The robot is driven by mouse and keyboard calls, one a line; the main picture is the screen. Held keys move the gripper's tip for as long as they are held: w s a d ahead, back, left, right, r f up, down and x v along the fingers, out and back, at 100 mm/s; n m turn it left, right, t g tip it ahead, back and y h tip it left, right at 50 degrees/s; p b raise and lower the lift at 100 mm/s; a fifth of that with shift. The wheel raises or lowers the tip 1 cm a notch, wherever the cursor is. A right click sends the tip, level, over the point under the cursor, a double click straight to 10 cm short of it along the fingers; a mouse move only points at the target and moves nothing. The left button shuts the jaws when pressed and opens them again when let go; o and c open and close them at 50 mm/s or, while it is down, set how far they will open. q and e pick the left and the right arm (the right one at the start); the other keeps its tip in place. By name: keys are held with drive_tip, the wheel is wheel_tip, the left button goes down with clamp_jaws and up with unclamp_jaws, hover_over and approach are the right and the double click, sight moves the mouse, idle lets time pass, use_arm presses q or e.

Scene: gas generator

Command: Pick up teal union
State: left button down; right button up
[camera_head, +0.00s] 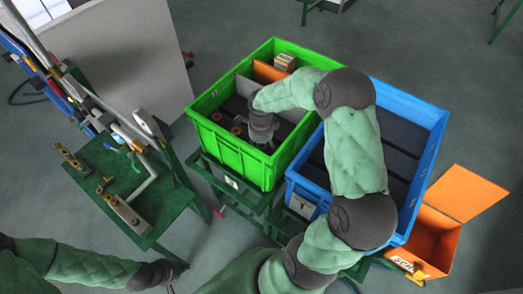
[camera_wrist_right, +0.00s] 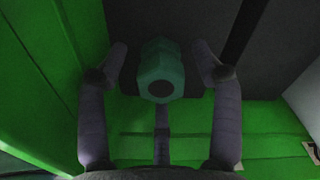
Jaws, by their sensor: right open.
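The teal union (camera_wrist_right: 160,74) shows in the right wrist view as a short faceted piece with a dark round opening facing the camera. It lies between the spread fingers of my right gripper (camera_wrist_right: 161,85), which is open, with no clear contact visible. In the head view my right gripper (camera_head: 262,137) reaches down into the green crate (camera_head: 236,162); the union cannot be made out there, hidden by the hand and arm. My left gripper (camera_head: 172,282) is low at the left, near the bottom edge, mostly out of sight, and its fingers cannot be read.
The green crate's wall (camera_wrist_right: 48,85) is close on the left in the wrist view. Small orange-brown rings (camera_head: 239,125) lie in the crate. A blue crate (camera_head: 409,106) and an orange open box (camera_head: 437,232) stand to the right. A green workbench (camera_head: 128,178) with pipe fittings stands left.

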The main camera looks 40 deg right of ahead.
drive_tip(key=c, duration=1.3)
